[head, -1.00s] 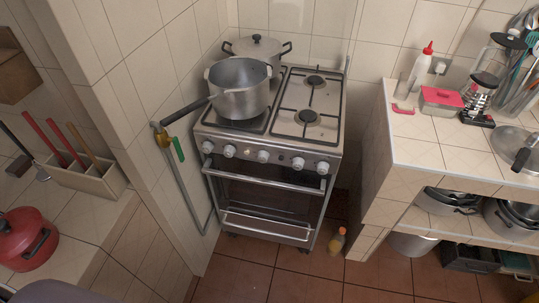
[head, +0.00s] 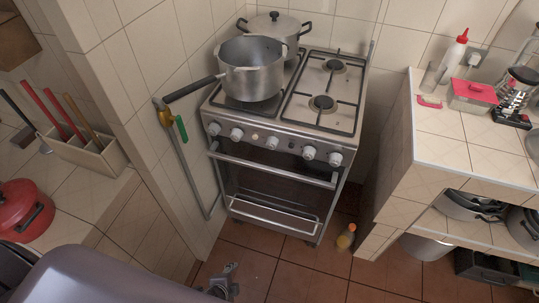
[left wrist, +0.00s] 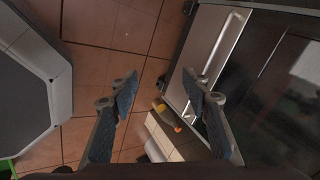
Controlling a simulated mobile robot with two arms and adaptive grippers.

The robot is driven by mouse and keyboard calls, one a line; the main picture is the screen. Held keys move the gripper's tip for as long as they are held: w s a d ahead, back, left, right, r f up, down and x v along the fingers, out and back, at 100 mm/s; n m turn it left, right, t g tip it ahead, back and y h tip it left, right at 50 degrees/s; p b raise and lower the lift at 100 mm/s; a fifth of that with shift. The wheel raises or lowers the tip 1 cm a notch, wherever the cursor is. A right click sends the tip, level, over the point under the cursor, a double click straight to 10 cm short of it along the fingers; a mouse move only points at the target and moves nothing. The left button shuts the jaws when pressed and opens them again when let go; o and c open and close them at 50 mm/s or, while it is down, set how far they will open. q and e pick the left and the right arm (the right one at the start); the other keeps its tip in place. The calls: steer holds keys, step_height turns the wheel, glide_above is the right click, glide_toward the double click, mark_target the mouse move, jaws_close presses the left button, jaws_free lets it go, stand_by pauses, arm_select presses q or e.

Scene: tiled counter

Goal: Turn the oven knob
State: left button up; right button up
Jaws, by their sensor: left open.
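The stove (head: 290,118) stands against the tiled wall, with white round oven knobs in a row along its front panel. One knob (head: 273,143) sits near the middle, with others at the left, such as this knob (head: 236,134), and at the right, such as this knob (head: 309,153). My left gripper (head: 222,282) shows at the bottom of the head view, low in front of the stove and well below the knobs. In the left wrist view the gripper (left wrist: 158,90) is open and empty, with the oven's lower front to its right. My right gripper is out of view.
An open pot (head: 251,70) with a long handle and a lidded pot (head: 276,27) stand on the stove. The oven door handle (head: 270,166) runs below the knobs. A small bottle (head: 346,237) stands on the floor. Tiled counters flank the stove; floor before it is mostly clear.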

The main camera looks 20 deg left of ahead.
arm_select(q)
steer(key=w+d+r+m+t+b, duration=0.1)
steer(key=w+r+m+t+b, duration=0.1)
steer(key=w+r+m, duration=0.3)
steer(key=w+d+r+m+t+b, duration=0.1)
steer(key=w+r+m+t, duration=0.15)
steer(key=w, duration=0.55)
steer(key=m+t+b, duration=0.5)
steer(key=m+t, duration=0.2)
steer(key=m, duration=0.5)
glide_toward(270, 147)
steer(key=w+p, duration=0.1)
steer(key=w, duration=0.7)
steer(key=shift+w+f, duration=0.1)
steer(key=shift+w, duration=0.2)
steer(key=c, duration=1.2)
